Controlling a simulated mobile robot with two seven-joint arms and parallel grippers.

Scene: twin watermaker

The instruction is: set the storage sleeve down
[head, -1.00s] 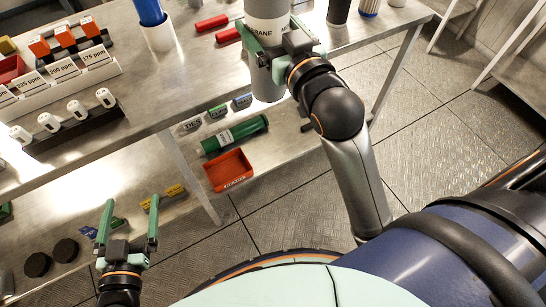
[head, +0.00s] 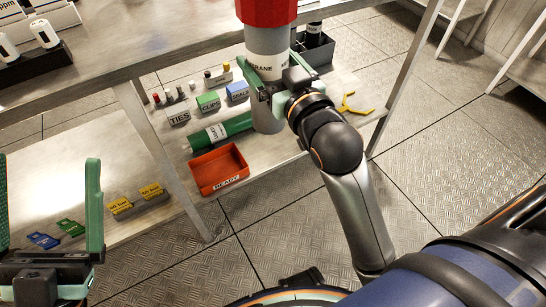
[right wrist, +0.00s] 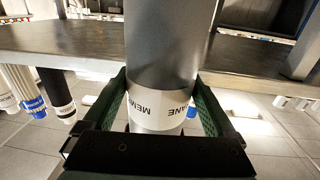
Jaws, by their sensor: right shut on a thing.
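The storage sleeve (head: 268,105) is a grey upright cylinder with a red top (head: 266,11) and a white label partly reading "MEMBRANE". My right gripper (head: 272,72) is shut around it at the label. In the right wrist view the sleeve (right wrist: 168,50) stands between both fingers of the gripper (right wrist: 165,108). Its lower end is over the lower shelf, beside a green tube (head: 222,131); I cannot tell whether it touches the shelf. My left gripper (head: 48,205) is open and empty at the lower left.
On the lower shelf (head: 300,147) are a red "READY" tray (head: 218,170), labelled boxes for ties and clips (head: 208,102), a dark bin (head: 318,50) and a yellow tool (head: 352,106). The upper table edge (head: 130,72) and a table leg (head: 160,160) are close by.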

